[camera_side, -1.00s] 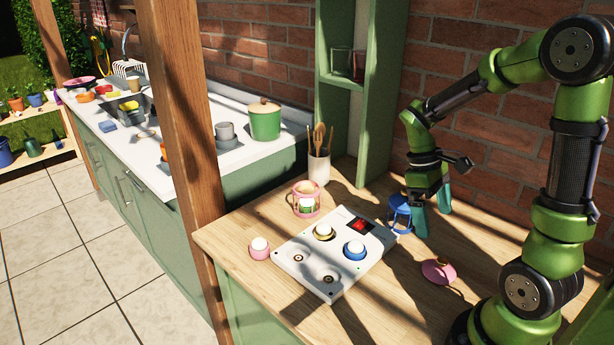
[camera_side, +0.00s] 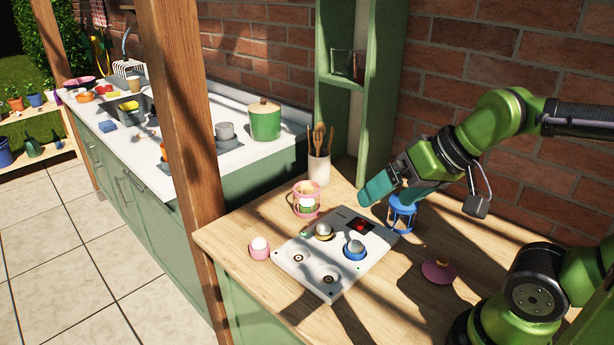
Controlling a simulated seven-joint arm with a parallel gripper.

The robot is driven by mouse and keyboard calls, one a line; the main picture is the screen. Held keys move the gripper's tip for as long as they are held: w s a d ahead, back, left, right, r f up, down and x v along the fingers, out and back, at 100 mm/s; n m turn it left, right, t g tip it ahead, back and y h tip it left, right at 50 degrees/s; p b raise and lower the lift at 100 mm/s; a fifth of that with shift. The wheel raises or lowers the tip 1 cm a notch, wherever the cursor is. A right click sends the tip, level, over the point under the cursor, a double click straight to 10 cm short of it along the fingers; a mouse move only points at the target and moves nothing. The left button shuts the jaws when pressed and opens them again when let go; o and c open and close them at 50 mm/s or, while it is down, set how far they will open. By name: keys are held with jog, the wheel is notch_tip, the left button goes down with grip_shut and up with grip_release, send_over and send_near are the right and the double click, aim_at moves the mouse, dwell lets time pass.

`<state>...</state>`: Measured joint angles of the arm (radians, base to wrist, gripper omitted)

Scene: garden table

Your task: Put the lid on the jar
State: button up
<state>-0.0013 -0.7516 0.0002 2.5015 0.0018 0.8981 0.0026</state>
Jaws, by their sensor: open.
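A round pink disc with a small knob, which looks like a lid (camera_side: 438,272), lies on the wooden table at the right. A pink ribbed open-sided container (camera_side: 307,203) stands at the back left with something white and green inside. A blue open-sided frame (camera_side: 402,218) stands behind the white panel. I cannot tell for sure which one is the jar. My gripper (camera_side: 386,201) has its teal fingers apart and empty. It is tilted just above and beside the blue frame, partly covering its top, well away from the pink disc.
A white panel (camera_side: 305,250) with round sockets holds white-topped knobs in gold and blue cups. A pink cup (camera_side: 259,248) with a white top stands left of it. A utensil holder (camera_side: 319,168) and green shelf post (camera_side: 380,110) stand behind.

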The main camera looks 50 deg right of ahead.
jog(key=n+g+h, duration=0.2)
jog(key=n+g, duration=0.2)
jog(key=g, duration=0.5)
send_near(442, 260)
jog(key=f, duration=0.3)
jog(key=s+f, duration=0.1)
jog(key=f, duration=0.1)
jog(key=shift+d+f, duration=0.15)
jog(key=shift+s+f, duration=0.2)
jog(key=shift+f, duration=1.1)
jog(key=shift+s+f, duration=0.2)
jog(key=shift+f, duration=1.1)
jog(key=shift+c, duration=0.3)
